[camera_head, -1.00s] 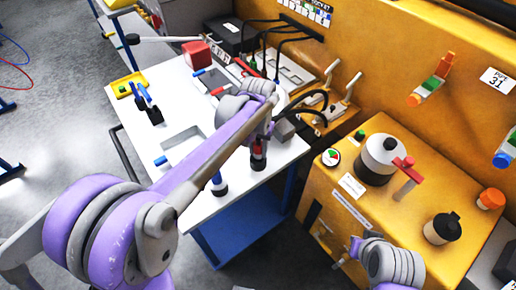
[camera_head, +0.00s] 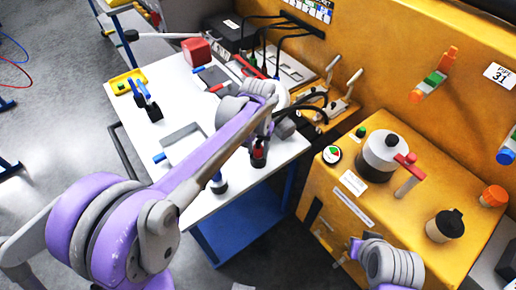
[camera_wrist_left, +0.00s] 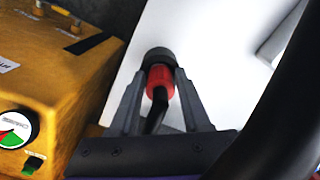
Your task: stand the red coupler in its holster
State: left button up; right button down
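The red coupler (camera_wrist_left: 159,80) is between the two fingers of my left gripper (camera_wrist_left: 160,75) in the left wrist view. Both fingers lie close against its sides, and a black hose or tail runs back from it. A dark round ring (camera_wrist_left: 158,56) surrounds its far end over the white table; I cannot tell whether this is the holster or part of the coupler. In the head view the red coupler (camera_head: 258,151) stands roughly upright above a dark base, just below my left wrist, which partly hides it.
The white table (camera_head: 240,180) also holds a shallow tray (camera_head: 182,143), a yellow bin (camera_head: 122,86) and a red block (camera_head: 196,52). Blue-topped dark pieces stand at its left. A yellow cabinet (camera_head: 330,215) with a gauge and knobs stands close on the right. Black hoses hang behind.

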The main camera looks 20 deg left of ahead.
pick_arm(q)
jog(key=shift+o, duration=1.3)
jog(key=shift+r, duration=0.1)
notch_tip(320, 180, up, 11)
jog(key=shift+f+p, duration=0.2)
jog(key=shift+p, duration=0.1)
